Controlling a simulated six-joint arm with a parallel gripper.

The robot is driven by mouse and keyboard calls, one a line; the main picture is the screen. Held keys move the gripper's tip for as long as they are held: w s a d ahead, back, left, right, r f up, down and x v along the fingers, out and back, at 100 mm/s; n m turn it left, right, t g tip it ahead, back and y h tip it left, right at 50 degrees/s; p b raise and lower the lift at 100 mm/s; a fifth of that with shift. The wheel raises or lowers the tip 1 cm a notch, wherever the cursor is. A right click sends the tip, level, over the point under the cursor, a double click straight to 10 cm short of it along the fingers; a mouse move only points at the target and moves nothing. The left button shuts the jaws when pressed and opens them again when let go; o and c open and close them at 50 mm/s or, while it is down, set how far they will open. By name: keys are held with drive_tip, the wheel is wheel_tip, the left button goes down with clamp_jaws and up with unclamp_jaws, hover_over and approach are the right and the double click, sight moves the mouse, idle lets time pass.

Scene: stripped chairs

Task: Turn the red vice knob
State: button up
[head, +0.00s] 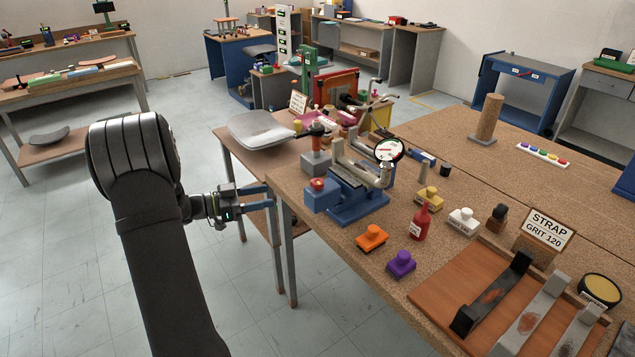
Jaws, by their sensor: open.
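The red vice knob (317,184) sits at the left front end of a blue vice (358,206) near the table's left edge. The vice has light grey jaws, and a round dial gauge (389,150) stands at its right. My gripper (271,196) comes in from the left, off the table's left edge. Its two fingers point right toward the knob, apart from each other with nothing between them. A clear gap lies between the fingertips and the knob.
An orange block (372,237), a purple block (401,263) and a red bottle (421,222) stand right of the vice. A grey block with a dark-topped post (316,160) stands just behind the knob. A grey seat shell (261,130) lies behind my gripper.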

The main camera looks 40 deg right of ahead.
sight(318, 181)
drive_tip(key=shift+t+h, duration=0.3)
drive_tip(key=shift+h, duration=0.1)
drive_tip(key=x, duration=1.6)
drive_tip(key=shift+w+d, duration=0.25)
drive_tip(key=shift+d, duration=0.15)
drive_tip(key=shift+m, duration=0.3)
drive_tip(key=c, duration=1)
